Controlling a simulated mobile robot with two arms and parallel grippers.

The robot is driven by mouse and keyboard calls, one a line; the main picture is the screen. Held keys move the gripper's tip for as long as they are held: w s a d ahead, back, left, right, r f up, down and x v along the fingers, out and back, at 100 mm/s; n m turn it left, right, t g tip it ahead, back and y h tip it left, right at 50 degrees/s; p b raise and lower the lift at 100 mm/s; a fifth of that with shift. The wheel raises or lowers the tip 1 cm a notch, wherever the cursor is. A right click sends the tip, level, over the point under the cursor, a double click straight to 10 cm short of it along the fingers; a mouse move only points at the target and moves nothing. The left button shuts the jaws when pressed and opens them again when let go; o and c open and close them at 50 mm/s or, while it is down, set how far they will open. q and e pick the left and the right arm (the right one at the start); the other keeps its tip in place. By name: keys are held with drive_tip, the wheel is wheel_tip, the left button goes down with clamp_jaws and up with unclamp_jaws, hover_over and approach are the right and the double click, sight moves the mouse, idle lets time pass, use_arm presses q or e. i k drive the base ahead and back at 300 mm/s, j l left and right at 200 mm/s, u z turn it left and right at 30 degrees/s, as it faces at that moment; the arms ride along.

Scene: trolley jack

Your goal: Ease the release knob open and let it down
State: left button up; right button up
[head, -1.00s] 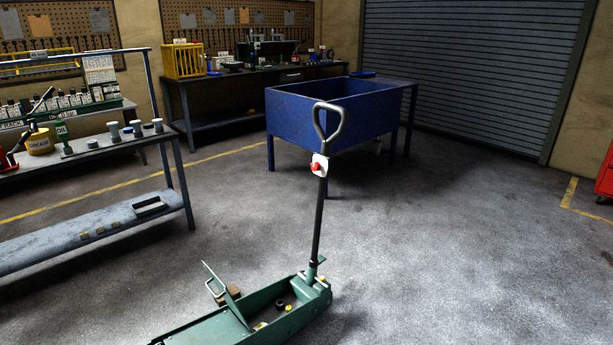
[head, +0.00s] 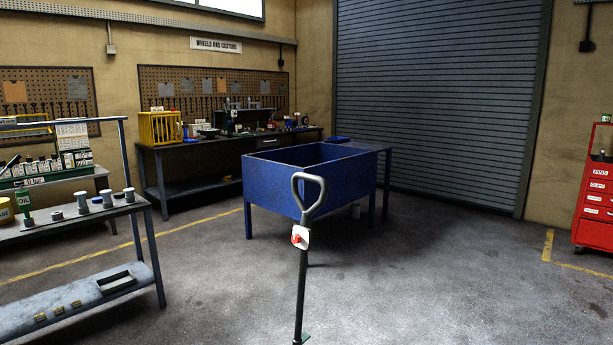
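The red release knob (head: 298,239) sits on a white plate (head: 304,233) on the jack's handle. The dark handle (head: 301,285) stands nearly upright, with a grey loop grip (head: 309,192) at its top. Only a small green piece of the jack (head: 303,339) shows at the bottom edge; the rest of its body is out of the picture. Neither of my grippers is in the head view.
A blue tank on legs (head: 330,179) stands behind the handle. A shelf rack (head: 75,285) with bottles and spools is at the left, and a workbench (head: 190,148) at the back. A red drawer cabinet (head: 596,200) is at the right. The floor between is clear.

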sight(296, 239)
drive_tip(key=i+j+u, duration=0.25)
drive_tip(key=i, duration=0.2)
drive_tip(key=i+u, duration=0.25)
drive_tip(key=i, duration=0.2)
